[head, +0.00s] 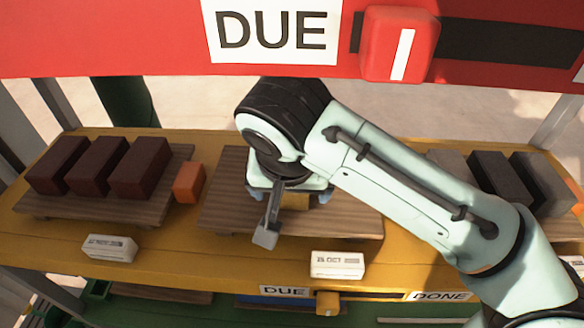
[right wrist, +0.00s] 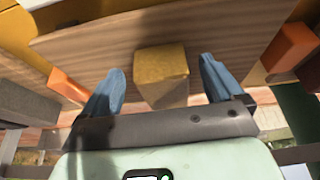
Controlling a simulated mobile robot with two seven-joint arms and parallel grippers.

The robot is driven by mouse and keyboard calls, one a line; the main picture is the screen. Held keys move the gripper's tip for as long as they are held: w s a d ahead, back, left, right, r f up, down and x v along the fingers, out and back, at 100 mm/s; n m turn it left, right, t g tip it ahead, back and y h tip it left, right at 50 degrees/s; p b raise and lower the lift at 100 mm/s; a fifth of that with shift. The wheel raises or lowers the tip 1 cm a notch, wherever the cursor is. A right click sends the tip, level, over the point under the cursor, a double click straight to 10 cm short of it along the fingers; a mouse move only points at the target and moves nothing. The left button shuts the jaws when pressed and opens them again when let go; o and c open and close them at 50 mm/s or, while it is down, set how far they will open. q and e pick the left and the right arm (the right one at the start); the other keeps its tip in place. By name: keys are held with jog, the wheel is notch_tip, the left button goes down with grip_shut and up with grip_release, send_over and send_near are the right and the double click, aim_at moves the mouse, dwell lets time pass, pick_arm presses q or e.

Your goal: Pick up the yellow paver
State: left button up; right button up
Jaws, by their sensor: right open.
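The yellow paver (right wrist: 160,68) stands on the middle wooden board (right wrist: 90,45), between and beyond the two blue fingertips of my right gripper (right wrist: 163,88) in the right wrist view. The fingers are open, with a gap on each side of the paver. In the head view my right gripper (head: 290,195) points down over the middle board (head: 340,222), and only a small part of the yellow paver (head: 295,201) shows between its fingers. The arm hides the rest. My left gripper is not in view.
Several dark red pavers (head: 140,167) sit on a left board beside an orange block (head: 189,182). Dark and grey pavers (head: 505,178) sit at the right. White date blocks (head: 337,264) stand along the yellow shelf's front. A red beam (head: 150,40) with a slider crosses above.

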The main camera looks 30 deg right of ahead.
jog(key=w+d, duration=0.1)
jog(key=w, duration=0.2)
jog(key=w+d+p, duration=0.1)
jog(key=shift+w+d+r, duration=0.1)
jog(key=shift+w+d, duration=0.05)
jog(key=shift+d, duration=0.2)
jog(key=shift+w+d+f, duration=0.25)
jog(key=shift+w+f, duration=0.4)
jog(key=shift+s, duration=0.3)
jog(key=shift+w+f, duration=0.1)
jog(key=shift+w, duration=0.1)
jog(key=shift+s+f, duration=0.15)
jog(key=c, duration=1.4)
grip_shut()
